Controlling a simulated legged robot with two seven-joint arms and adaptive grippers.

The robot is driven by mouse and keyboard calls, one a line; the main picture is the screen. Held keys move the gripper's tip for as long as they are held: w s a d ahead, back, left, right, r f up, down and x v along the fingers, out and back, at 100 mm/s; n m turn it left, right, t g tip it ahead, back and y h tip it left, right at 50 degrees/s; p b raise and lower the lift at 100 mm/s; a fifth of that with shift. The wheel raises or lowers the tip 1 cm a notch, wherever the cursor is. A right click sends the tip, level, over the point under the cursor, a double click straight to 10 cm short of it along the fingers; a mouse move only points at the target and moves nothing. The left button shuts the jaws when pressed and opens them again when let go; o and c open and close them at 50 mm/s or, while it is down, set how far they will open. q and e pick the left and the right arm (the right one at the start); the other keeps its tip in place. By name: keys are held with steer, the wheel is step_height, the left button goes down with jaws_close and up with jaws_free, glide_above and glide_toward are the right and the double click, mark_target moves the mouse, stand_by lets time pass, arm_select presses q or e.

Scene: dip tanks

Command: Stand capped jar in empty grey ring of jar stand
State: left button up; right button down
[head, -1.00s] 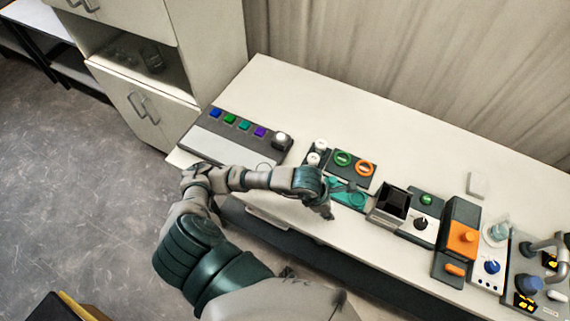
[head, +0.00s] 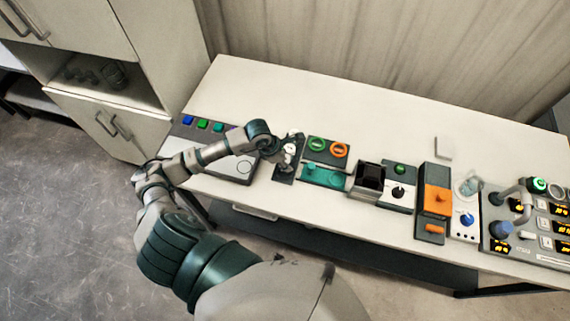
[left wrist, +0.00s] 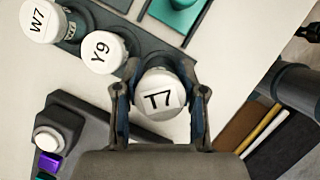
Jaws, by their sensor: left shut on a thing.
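My left gripper (head: 287,158) is over the dark jar stand (head: 283,178) in the head view. In the left wrist view my left gripper (left wrist: 160,103) is shut on a jar with a white cap marked T7 (left wrist: 158,99). Two other white-capped jars, W7 (left wrist: 42,20) and Y9 (left wrist: 104,52), stand in a row beside it in the dark stand, which also shows there (left wrist: 135,37). The held jar is in line with them at the stand's near end. Its base and the ring under it are hidden, so I cannot tell whether it is seated. My right gripper is not in view.
A button panel (head: 238,168) lies left of the stand. A plate with green and orange rings (head: 328,151) and a teal tray (head: 323,176) lie to the right.

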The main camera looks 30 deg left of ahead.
arm_select(q)
steer(key=f, duration=0.3)
steer(key=shift+d+p, duration=0.3)
steer(key=shift+p, duration=0.1)
jaws_close()
steer(key=shift+s+f, duration=0.2)
steer(key=o, duration=0.8)
jaws_free()
steer(key=shift+a+f, duration=0.1)
steer(key=shift+o, duration=0.4)
steer(key=shift+w+a+f, duration=0.1)
steer(key=shift+w+a, duration=0.1)
steer(key=shift+a, duration=0.1)
steer(key=b+v, duration=0.1)
steer(key=v, duration=1.1)
steer(key=shift+d, duration=0.25)
